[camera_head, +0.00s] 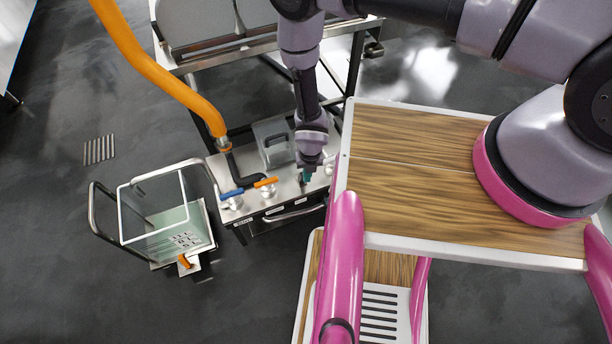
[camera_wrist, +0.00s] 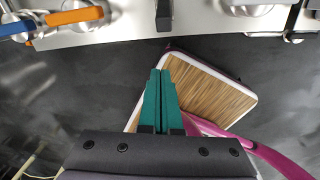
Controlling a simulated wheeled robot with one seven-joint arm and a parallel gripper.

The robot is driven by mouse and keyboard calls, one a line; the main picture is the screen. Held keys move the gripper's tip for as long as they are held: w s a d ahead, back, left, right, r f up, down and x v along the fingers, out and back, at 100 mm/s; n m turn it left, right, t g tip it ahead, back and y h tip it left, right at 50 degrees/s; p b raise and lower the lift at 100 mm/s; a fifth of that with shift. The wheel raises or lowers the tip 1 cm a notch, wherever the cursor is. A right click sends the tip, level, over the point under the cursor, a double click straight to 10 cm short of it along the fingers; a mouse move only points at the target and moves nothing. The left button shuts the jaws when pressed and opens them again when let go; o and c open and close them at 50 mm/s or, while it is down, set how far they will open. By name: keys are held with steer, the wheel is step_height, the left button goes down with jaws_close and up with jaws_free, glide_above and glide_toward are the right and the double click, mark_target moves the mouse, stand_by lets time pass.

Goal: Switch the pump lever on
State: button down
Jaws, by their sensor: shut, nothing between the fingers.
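A steel control panel (camera_head: 285,203) carries a row of levers and knobs. A blue lever (camera_head: 231,193) and an orange lever (camera_head: 266,182) lie crosswise at its left; the blue (camera_wrist: 15,28) and orange (camera_wrist: 75,16) ones also show at the top left of the wrist view. A black lever (camera_wrist: 163,15) points toward the panel's front edge. The labels are too small to read, so I cannot tell which is the pump lever. My gripper (camera_head: 307,176) is over the panel's right part, right of the orange lever. Its teal fingers (camera_wrist: 160,72) are shut and empty.
A thick orange hose (camera_head: 165,80) comes down to a fitting behind the blue lever. A clear tank on a cart (camera_head: 185,225) stands left of the panel. My wood-topped base is close on the right. A bar handle (camera_head: 293,213) runs along the panel's front.

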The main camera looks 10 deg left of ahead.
mark_target(302, 177)
steer(key=f, duration=0.2)
steer(key=w+f, duration=0.1)
steer(key=f, duration=0.2)
steer(key=w+a+f, duration=0.1)
steer(key=f, duration=0.2)
steer(key=shift+a, duration=0.1)
steer(key=shift+w+a+r, duration=0.25)
steer(key=shift+w, duration=0.35)
steer(key=shift+d, duration=0.1)
